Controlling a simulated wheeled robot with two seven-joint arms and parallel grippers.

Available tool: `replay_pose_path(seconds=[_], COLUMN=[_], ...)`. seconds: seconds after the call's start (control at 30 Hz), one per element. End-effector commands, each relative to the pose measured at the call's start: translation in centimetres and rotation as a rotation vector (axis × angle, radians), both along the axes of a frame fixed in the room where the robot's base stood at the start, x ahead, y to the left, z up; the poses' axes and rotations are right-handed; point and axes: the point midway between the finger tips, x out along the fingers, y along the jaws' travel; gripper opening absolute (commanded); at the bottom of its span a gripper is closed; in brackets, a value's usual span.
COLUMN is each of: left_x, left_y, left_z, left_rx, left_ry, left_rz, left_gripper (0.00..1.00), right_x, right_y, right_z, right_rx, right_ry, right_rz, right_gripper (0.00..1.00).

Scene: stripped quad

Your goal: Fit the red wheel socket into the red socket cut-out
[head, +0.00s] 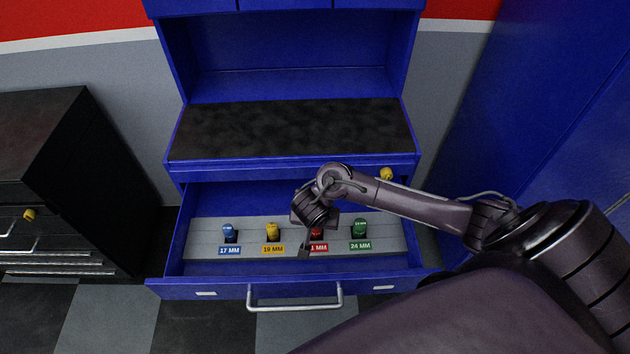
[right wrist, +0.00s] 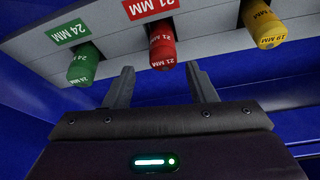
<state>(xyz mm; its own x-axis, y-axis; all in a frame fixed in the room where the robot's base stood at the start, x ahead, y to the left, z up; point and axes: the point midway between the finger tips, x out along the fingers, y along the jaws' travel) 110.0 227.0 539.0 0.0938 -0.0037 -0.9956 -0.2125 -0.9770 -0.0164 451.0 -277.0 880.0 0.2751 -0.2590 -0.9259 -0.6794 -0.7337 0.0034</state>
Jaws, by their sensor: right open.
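The red wheel socket (right wrist: 162,45) is marked 21 MM and stands at the grey tray in the open drawer, behind its red 21 MM label (head: 319,247). In the head view only part of the socket (head: 317,233) shows beside my right gripper (head: 305,246). The red cut-out is mostly hidden by the socket and gripper, so I cannot tell how deep the socket sits. In the right wrist view my right gripper (right wrist: 159,70) is open, with its fingertips on either side of the red socket's end and apart from it. My left gripper is not in view.
The grey tray (head: 202,241) also holds a blue socket (head: 228,229), a yellow socket (head: 272,230) and a green socket (head: 360,227), each by its label. The blue drawer (head: 225,288) has raised walls around the tray. A dark worktop (head: 290,130) lies above and behind.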

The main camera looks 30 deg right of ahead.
Motion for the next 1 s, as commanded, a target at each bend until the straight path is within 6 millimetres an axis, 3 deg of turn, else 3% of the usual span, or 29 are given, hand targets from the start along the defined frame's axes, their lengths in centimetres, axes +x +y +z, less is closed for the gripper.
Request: replay_pose_path(seconds=[0.03,0.1,0.3,1.0], left_x=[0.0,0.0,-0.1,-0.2], left_y=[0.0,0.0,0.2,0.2], left_z=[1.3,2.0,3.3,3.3], left_rx=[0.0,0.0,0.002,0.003], left_ry=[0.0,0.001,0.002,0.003], left_rz=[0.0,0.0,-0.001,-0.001], left_gripper=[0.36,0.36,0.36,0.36], right_x=[-0.4,-0.7,-1.3,-1.4], right_y=[0.6,0.8,1.5,1.5], right_z=[1.7,2.9,5.1,5.5], right_rx=[0.006,0.005,0.005,0.002], right_ry=[0.001,-0.001,-0.003,-0.006], right_rz=[0.001,0.0,-0.001,-0.002], right_gripper=[0.51,0.51,0.51,0.51])
